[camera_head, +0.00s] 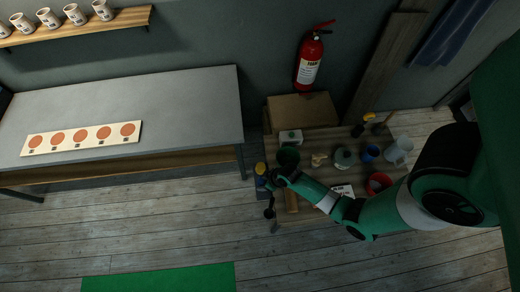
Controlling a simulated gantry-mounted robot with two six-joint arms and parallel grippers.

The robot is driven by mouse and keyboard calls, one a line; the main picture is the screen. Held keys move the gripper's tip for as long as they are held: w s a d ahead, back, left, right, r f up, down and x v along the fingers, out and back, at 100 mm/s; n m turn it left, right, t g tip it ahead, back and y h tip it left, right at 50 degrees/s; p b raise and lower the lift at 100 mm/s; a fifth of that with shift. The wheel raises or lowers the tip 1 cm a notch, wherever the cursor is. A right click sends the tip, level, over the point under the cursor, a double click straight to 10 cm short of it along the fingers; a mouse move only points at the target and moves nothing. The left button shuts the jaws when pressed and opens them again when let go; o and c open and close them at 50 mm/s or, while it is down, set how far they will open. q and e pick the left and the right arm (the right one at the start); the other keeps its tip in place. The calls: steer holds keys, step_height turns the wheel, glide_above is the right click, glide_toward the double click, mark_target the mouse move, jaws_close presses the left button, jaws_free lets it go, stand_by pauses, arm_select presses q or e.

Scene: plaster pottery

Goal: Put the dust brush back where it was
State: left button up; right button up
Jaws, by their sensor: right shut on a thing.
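My right gripper (270,181) is at the left edge of the low wooden bench, beside a dark green pot (288,158). It is shut on a small dark thing that looks like the dust brush (269,206), reaching down past the bench's left side. Its exact shape and the fingertips are too small and dark to make out. A yellow-topped item (260,168) stands just left of the gripper; whether it touches the gripper I cannot tell. My left gripper is not in view.
A cardboard box (302,111) is behind. A grey table (190,105) bears a board with orange discs (82,138).

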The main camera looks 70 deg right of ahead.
step_height(320, 180, down, 6)
steer(key=b, duration=0.5)
steer(key=shift+r, duration=0.15)
steer(key=shift+f, duration=0.2)
steer(key=shift+f+b, duration=0.65)
steer(key=shift+f, duration=1.15)
steer(key=shift+f, duration=0.1)
steer(key=o, duration=1.3)
